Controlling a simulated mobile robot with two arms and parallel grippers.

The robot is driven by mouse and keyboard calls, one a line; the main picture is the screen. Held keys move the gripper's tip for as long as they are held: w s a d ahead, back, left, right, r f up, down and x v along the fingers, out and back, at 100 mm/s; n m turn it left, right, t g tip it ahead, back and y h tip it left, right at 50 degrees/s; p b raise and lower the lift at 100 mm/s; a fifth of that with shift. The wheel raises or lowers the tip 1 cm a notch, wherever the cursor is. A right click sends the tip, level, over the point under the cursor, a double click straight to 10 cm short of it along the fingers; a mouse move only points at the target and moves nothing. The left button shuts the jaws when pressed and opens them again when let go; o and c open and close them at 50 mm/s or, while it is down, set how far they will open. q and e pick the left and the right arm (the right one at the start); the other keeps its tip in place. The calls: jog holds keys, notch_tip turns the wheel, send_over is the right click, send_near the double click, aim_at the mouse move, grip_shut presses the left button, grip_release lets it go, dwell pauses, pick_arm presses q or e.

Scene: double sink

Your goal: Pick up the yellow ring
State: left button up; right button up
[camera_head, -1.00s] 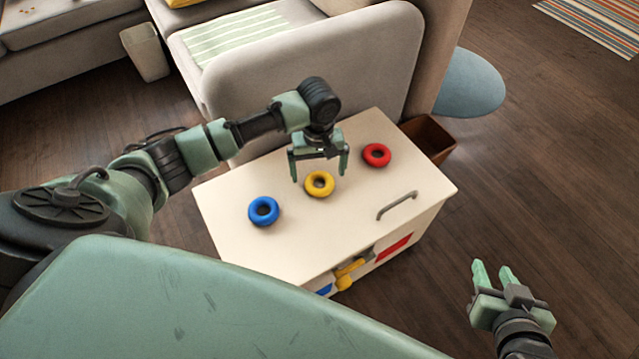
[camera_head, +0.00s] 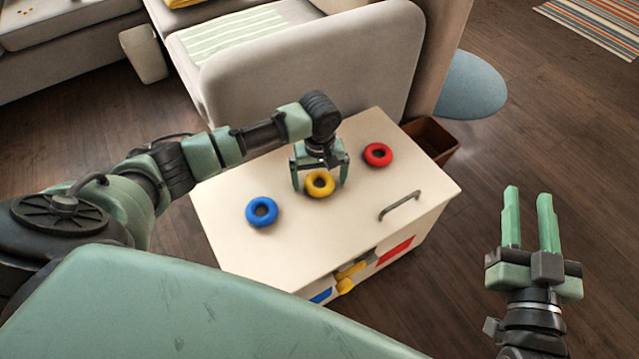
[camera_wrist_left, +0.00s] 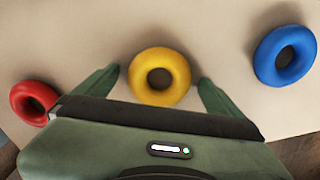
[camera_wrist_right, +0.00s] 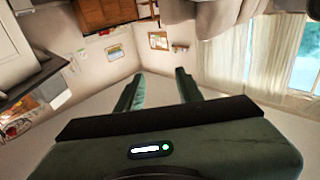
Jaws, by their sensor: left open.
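The yellow ring (camera_head: 319,184) lies flat on the white cabinet top (camera_head: 300,250), between a blue ring and a red ring. My left gripper (camera_head: 320,186) is open and low over it, with one finger on each side. In the left wrist view the yellow ring (camera_wrist_left: 159,76) sits between the open fingertips (camera_wrist_left: 155,82), with a gap visible on both sides. My right gripper (camera_head: 528,192) is open and empty, held up right of the cabinet; its spread fingers also show in the right wrist view (camera_wrist_right: 158,82).
The blue ring (camera_head: 262,212) lies to the left and the red ring (camera_head: 377,154) to the right. A grey handle (camera_head: 400,205) is on the cabinet top near its right edge. A sofa (camera_head: 310,60) stands behind, and a brown bin (camera_head: 432,138) is at the back right.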

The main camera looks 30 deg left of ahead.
pick_arm(q)
jog(key=shift+c, duration=0.4)
jog(key=c, duration=1.4)
jog(key=shift+o, duration=0.2)
jog(key=shift+r, duration=0.15)
